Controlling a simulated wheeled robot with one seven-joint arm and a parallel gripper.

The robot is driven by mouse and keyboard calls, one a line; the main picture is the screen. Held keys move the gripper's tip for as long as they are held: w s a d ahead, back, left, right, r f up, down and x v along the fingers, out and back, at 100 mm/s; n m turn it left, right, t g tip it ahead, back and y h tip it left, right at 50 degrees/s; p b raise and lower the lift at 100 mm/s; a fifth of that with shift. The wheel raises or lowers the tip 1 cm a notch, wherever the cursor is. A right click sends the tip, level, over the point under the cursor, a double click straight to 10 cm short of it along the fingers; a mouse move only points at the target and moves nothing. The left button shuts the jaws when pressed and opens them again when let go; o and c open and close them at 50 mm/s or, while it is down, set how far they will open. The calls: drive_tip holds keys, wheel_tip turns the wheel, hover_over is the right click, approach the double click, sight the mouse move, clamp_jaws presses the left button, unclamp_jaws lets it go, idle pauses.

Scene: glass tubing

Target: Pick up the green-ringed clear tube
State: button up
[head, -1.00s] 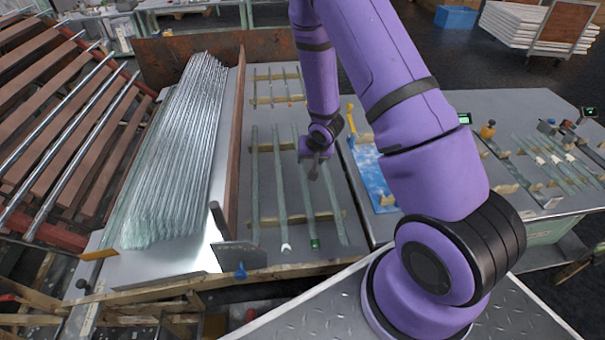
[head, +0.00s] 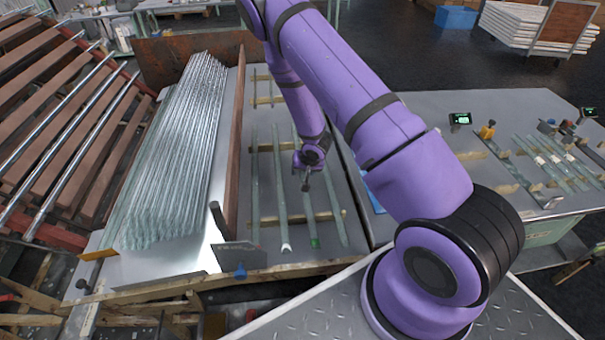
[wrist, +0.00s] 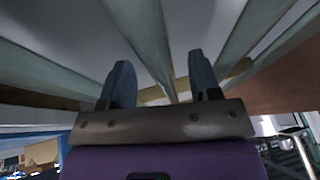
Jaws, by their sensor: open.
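The green-ringed clear tube (head: 309,219) lies on wooden supports on the grey table in the head view, with its green band (head: 315,243) at the near end. My gripper (head: 306,187) is over this tube, around its middle. In the wrist view my gripper (wrist: 161,82) has its two dark fingers apart, with a clear tube (wrist: 146,35) running between them in the picture. No green ring shows there. I cannot tell how far the fingertips are above the tube.
Other clear tubes lie on both sides, including a white-ended one (head: 281,205) to the left and one (head: 336,215) to the right. A wooden support (head: 268,220) crosses under them. A brown divider (head: 235,150) and a large tube stack (head: 175,150) stand farther left.

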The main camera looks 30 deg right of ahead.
drive_tip(key=shift+f, duration=0.15)
drive_tip(key=c, duration=1)
drive_tip(key=shift+c, duration=0.2)
